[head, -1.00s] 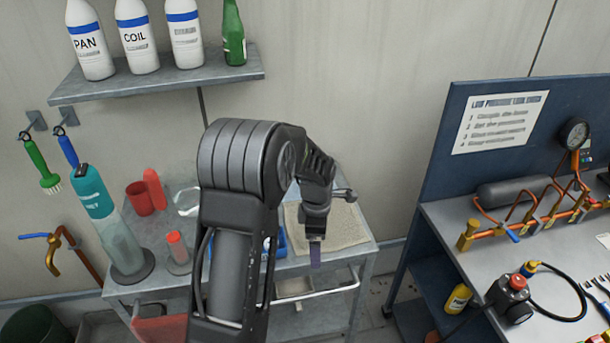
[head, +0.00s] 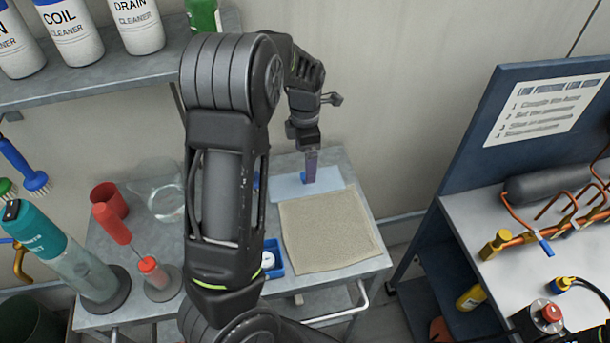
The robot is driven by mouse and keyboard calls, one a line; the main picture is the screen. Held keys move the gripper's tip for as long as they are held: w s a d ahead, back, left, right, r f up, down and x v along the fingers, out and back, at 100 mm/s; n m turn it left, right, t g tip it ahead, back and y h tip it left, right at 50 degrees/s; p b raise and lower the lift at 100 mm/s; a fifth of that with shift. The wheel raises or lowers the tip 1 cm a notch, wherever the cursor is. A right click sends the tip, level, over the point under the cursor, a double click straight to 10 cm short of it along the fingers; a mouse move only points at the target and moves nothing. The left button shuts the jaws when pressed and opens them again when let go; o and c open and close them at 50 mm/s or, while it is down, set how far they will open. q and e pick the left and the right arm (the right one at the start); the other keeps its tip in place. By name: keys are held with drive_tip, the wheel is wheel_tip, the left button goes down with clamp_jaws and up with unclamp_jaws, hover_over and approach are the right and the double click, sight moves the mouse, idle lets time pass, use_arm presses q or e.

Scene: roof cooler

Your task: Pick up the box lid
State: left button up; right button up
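The box lid (head: 290,187) looks like a flat, pale blue, see-through sheet with a small blue knob. It lies at the back of the grey cart top in the head view, partly hidden by my arm. My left gripper (head: 311,168) points down over the lid, its fingertips at the knob. The fingers are seen edge-on, so I cannot tell whether they are open or grip the knob. A blue open box (head: 273,260) with a white round thing inside stands nearer, partly behind my forearm. My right gripper is not in view.
A beige cloth (head: 325,233) lies right of the box. A bottle shelf (head: 90,82) hangs above; a workbench (head: 480,225) stands right.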

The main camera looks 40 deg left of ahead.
use_arm(q)
drive_tip(key=shift+f, duration=0.1)
wheel_tip(320, 180, down, 3)
drive_tip(key=shift+r+b, duration=0.2)
drive_tip(key=shift+b, duration=1.05)
wheel_tip(320, 180, down, 5)
drive_tip(key=b, duration=0.5)
drive_tip(key=shift+s+d+f, duration=0.1)
